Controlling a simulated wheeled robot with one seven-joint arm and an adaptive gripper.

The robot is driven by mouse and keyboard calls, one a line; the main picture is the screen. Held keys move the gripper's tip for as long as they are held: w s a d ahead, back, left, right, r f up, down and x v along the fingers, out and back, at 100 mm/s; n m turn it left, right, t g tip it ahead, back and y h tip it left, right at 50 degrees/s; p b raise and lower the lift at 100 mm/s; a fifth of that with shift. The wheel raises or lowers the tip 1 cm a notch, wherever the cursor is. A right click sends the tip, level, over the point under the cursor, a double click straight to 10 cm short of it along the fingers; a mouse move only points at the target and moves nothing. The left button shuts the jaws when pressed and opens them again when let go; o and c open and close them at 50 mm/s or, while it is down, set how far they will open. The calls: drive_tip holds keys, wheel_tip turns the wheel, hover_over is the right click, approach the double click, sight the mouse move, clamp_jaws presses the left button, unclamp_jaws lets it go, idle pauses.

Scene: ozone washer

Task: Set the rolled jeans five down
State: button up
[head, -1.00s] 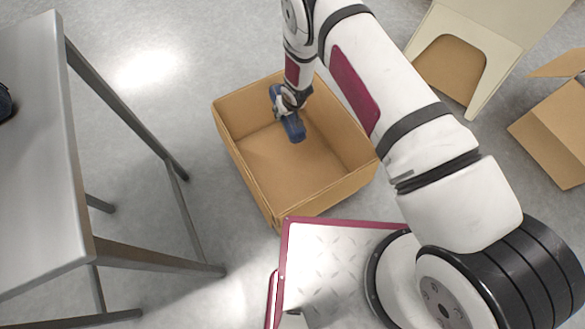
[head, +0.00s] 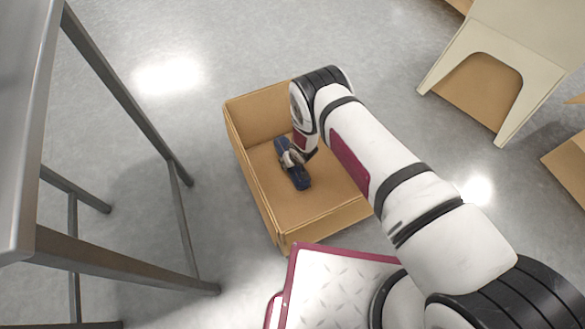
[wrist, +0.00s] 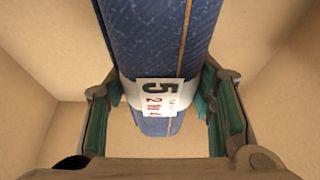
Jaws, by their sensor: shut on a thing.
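The rolled jeans five (head: 300,177) are a dark blue roll with a pale band; in the wrist view the rolled jeans (wrist: 160,45) show a label with a 5. My gripper (head: 292,158) is inside the open cardboard box (head: 262,215), around the roll's middle. In the wrist view the green-padded fingers of my gripper (wrist: 165,105) stand on both sides of the band, shut on the roll. The box walls surround the roll. I cannot tell whether the roll touches the box floor.
A grey metal table (head: 22,130) stands at the left, its legs beside the box. A cream stand (head: 510,50) is at the upper right, with another cardboard box (head: 568,165) at the right edge. Grey floor lies clear between them.

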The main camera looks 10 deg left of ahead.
drive_tip(key=shift+f+b, duration=0.8)
drive_tip(key=shift+f, duration=1)
drive_tip(key=shift+f, duration=0.1)
drive_tip(key=o, duration=1.5)
drive_tip(key=p+v, duration=0.5)
drive_tip(key=v, duration=0.7)
drive_tip(key=shift+w+p, duration=0.1)
drive_tip(key=shift+p, duration=0.25)
